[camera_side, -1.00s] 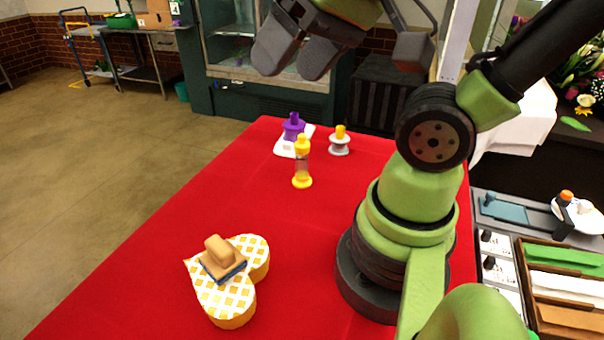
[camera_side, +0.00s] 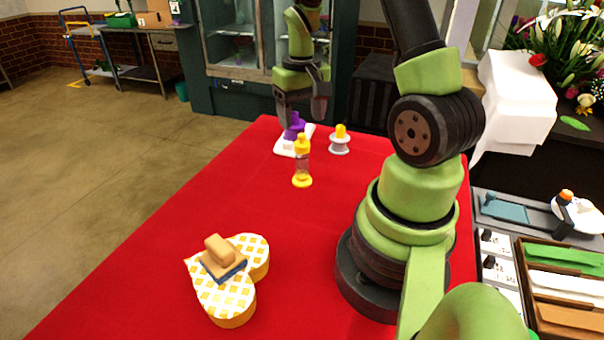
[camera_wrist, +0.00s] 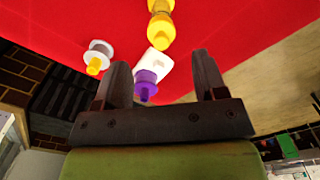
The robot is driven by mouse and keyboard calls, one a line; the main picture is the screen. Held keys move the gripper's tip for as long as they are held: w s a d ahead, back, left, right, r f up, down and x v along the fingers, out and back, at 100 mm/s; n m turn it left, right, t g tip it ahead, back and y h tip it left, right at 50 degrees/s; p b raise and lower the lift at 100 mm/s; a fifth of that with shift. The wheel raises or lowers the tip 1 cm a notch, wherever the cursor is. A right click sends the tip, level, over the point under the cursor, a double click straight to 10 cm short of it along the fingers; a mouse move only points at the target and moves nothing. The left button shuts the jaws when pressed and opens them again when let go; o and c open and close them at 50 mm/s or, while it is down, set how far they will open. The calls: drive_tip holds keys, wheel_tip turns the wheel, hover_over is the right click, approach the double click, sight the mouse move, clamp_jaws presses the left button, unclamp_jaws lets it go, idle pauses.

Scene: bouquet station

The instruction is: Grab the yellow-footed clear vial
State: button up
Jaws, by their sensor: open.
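The clear vial (camera_side: 303,162) has a yellow foot and a yellow top, and stands upright on the red table. In the wrist view the vial (camera_wrist: 160,25) is at the top edge, partly cut off. My gripper (camera_side: 304,118) is open and empty, pointing down above the far part of the table. It looks to be beyond the vial and near the purple-topped piece (camera_side: 293,127). In the wrist view the purple piece (camera_wrist: 146,82) shows between the fingers of my gripper (camera_wrist: 162,75). I cannot tell the exact height of the fingers above it.
A white block (camera_side: 283,147) lies by the purple piece. A white spool-like piece with a yellow top (camera_side: 339,141) stands right of it. A heart-shaped box (camera_side: 228,300) with a tan-handled blue stamp (camera_side: 222,256) sits nearer. The table between box and vial is clear.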

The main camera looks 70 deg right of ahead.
sight(301, 134)
drive_tip(key=f, duration=0.7)
drive_tip(key=shift+a+f, duration=0.1)
drive_tip(key=shift+a, duration=0.15)
clamp_jaws()
